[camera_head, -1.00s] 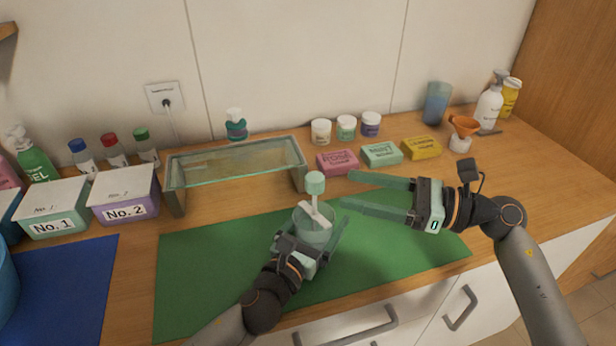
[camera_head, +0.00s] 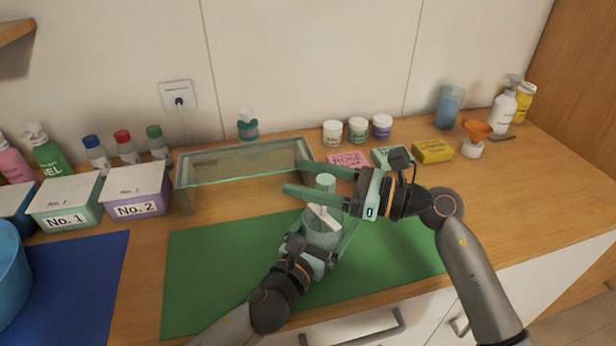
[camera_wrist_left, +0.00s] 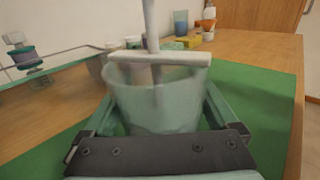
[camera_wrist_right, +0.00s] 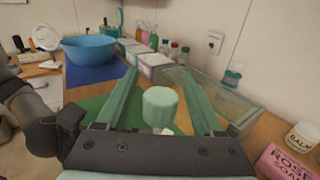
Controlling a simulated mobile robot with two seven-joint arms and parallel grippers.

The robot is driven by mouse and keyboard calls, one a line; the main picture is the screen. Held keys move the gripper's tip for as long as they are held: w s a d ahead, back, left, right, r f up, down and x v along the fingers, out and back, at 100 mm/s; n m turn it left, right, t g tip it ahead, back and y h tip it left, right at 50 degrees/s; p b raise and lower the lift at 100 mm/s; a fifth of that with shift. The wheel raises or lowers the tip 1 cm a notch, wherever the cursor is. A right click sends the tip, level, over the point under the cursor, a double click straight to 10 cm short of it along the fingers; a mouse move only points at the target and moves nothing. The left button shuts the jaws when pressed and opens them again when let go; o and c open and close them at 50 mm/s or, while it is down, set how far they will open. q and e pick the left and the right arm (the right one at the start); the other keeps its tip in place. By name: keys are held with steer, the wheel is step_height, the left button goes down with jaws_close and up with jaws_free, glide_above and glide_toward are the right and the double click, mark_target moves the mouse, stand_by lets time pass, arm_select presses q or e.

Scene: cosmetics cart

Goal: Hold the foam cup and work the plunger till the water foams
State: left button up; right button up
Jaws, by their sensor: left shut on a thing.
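The clear foam cup (camera_head: 320,236) is upright above the green mat, between the fingers of my left gripper (camera_head: 328,226), which is shut on it. In the left wrist view the cup (camera_wrist_left: 155,103) sits between both fingers, with a white crossbar over its rim and the plunger rod rising through it. The pale green plunger knob (camera_head: 325,182) tops the rod. My right gripper (camera_head: 293,178) is open, its fingers reaching past either side of the knob. In the right wrist view the knob (camera_wrist_right: 160,107) sits between the fingers with gaps on both sides. The water is not clearly visible.
A glass-topped stand (camera_head: 245,165) is close behind the cup on the left. Soap boxes, including the pink one (camera_head: 347,161), lie behind the right gripper. Lidded boxes (camera_head: 137,192) stand at left. The green mat (camera_head: 215,270) is bare left of the cup.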

jaws_close()
stand_by(0.3)
stand_by(0.9)
